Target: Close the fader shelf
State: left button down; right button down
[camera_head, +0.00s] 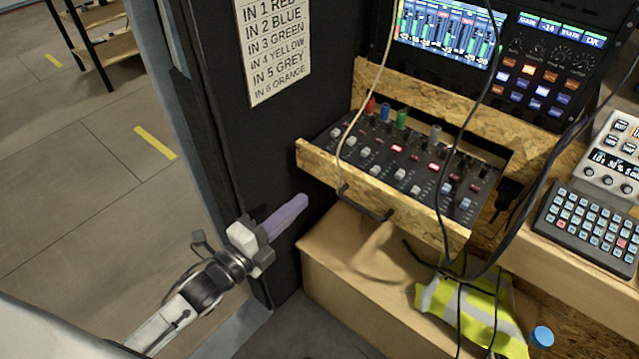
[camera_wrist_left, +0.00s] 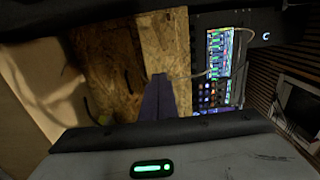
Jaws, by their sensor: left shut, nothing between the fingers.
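The fader shelf (camera_head: 375,206) is a chipboard drawer pulled out below the screen unit in the head view. A black panel of faders and coloured knobs (camera_head: 400,165) lies in it. A dark handle (camera_head: 366,205) is on its front board. My left gripper (camera_head: 303,199) is shut and empty, with its purple fingers pointing at the shelf's front from the left. It appears apart from the front board. In the left wrist view the shut fingers (camera_wrist_left: 160,95) point towards chipboard (camera_wrist_left: 100,65). My right gripper is out of view.
A thin pale cable (camera_head: 372,95) hangs across the faders to the shelf front. Black cables (camera_head: 447,170) hang at its right. A cardboard-coloured box (camera_head: 345,275) and a yellow vest (camera_head: 470,310) are below. A dark panel with a label sheet (camera_head: 272,45) stands at left.

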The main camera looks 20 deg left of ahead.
aim_at(329, 176)
pick_arm(q)
jog(key=x, duration=0.8)
jog(key=shift+f, duration=0.1)
jog(key=shift+w, duration=0.1)
